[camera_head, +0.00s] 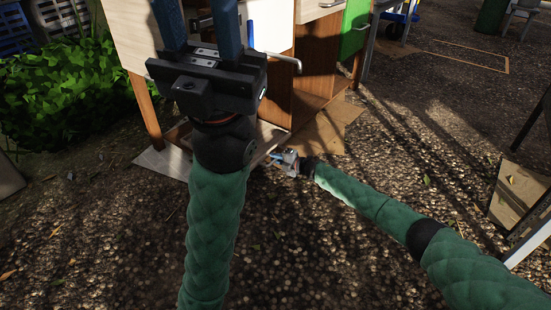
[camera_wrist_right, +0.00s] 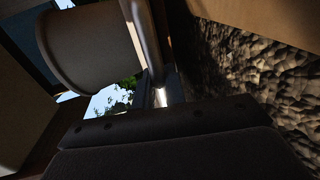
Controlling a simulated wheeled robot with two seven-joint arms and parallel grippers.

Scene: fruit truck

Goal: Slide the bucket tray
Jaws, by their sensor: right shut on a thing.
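A low, pale tray (camera_head: 269,136), which I take to be the bucket tray, shows at the bottom of the wooden cart, partly hidden by my left arm. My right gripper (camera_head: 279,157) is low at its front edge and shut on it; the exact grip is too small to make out. In the right wrist view, a rounded grey-brown thing (camera_wrist_right: 90,52) is beside a metal bar (camera_wrist_right: 145,35); I cannot tell what they belong to. My left gripper (camera_head: 199,22) is raised before the cart, its two blue fingers wide apart and empty.
The wooden cart (camera_head: 310,62) has a green panel (camera_head: 355,28) and a bent metal handle (camera_head: 285,58). Flat cardboard (camera_head: 335,128) lies by its base. A leafy bush (camera_head: 50,90) is at left. The gravel ground (camera_head: 400,130) is mostly clear at right.

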